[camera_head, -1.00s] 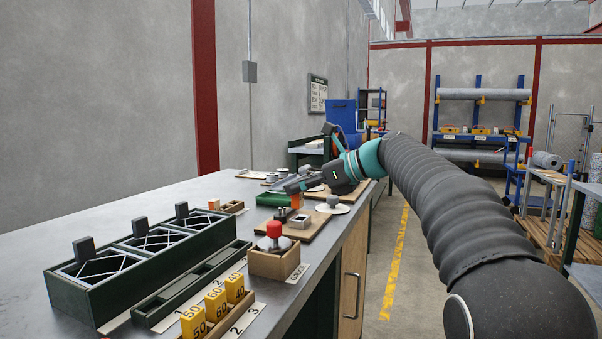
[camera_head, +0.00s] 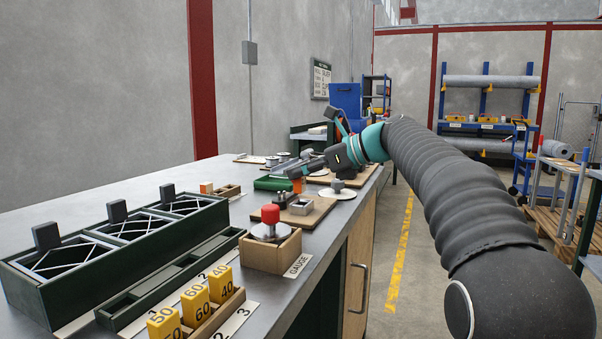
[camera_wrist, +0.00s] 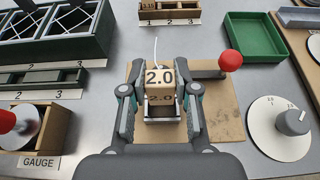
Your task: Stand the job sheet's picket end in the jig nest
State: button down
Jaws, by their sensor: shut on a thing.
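My gripper (camera_wrist: 160,92) is shut on a tan block marked "2.0" (camera_wrist: 160,77), with a thin white wire rising behind it. A wall sheet (camera_head: 321,80) is too small to read.
A red-knobbed gauge in a wooden box (camera_head: 270,256) stands nearer, left of the board in the wrist view. A red-ball lever (camera_wrist: 229,61), a round dial (camera_wrist: 280,128) and a green tray (camera_wrist: 254,36) are on its right. A dark compartment rack (camera_head: 60,298) lines the bench.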

aim_at(304, 185)
jog(key=shift+f+b, duration=1.8)
jog(key=shift+b, duration=0.25)
jog(key=shift+r+p, duration=0.2)
jog(key=shift+p, duration=0.2)
jog(key=shift+f, duration=0.1)
jog(key=c, duration=0.8)
grip_release()
jog(key=shift+a, duration=0.1)
jog(key=shift+f, duration=0.1)
jog(key=shift+d, duration=0.2)
jog(key=v, duration=1.2)
jog(key=shift+a, duration=0.1)
